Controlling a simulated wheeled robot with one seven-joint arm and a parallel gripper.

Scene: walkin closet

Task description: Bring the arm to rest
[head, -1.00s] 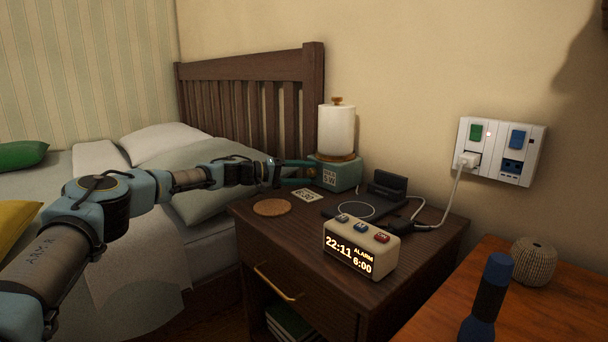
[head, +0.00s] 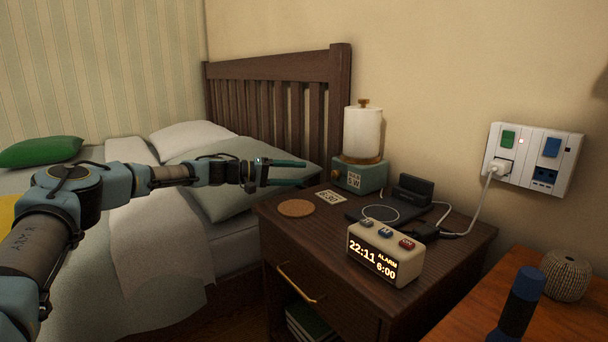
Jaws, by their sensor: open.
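My arm reaches in from the left of the head view, over the bed, with its elbow bent. My gripper (head: 290,173) points right, with its two teal fingers apart and nothing between them. It hangs in front of the pillow and headboard, to the left of the lamp (head: 361,140) and apart from it. The lamp has a white cylindrical shade and a teal base, and stands at the back of the dark wooden nightstand (head: 330,265).
The nightstand holds a cork coaster (head: 296,208), a small card (head: 330,197), a black charging pad (head: 378,214) and an alarm clock (head: 386,254) reading 22:11. A wall socket panel (head: 533,160) has a white plug in it. A dark blue flashlight (head: 519,304) stands on the right table.

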